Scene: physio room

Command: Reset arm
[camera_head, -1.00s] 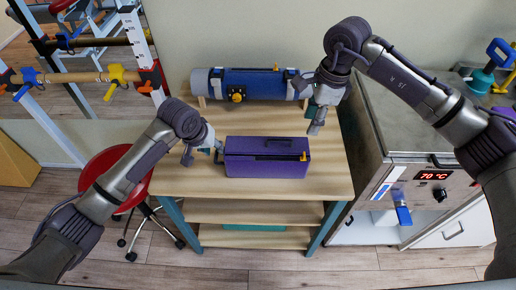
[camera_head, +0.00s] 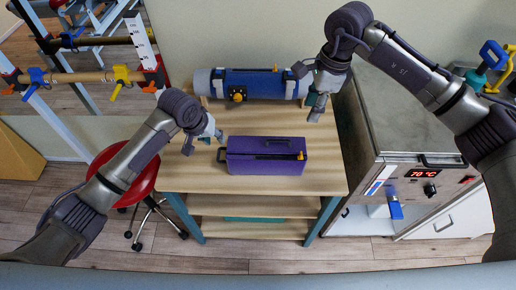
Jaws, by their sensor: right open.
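My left gripper (camera_head: 204,145) is at the left of the purple box (camera_head: 266,163), above the wooden table, and looks open and empty with its fingers apart. My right gripper (camera_head: 317,108) hangs open over the table's right side, near the right end of the blue roll. The purple box has a dark slot and a yellow catch on its front and a dark handle at its left end. Both grippers are apart from the box.
A blue and grey roll (camera_head: 252,84) lies at the back of the wooden table (camera_head: 190,180). A steel heater unit (camera_head: 400,130) reading 70 °C stands to the right. A red stool (camera_head: 143,187) stands at the left. A wall rack with wooden bars (camera_head: 85,77) is at the far left.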

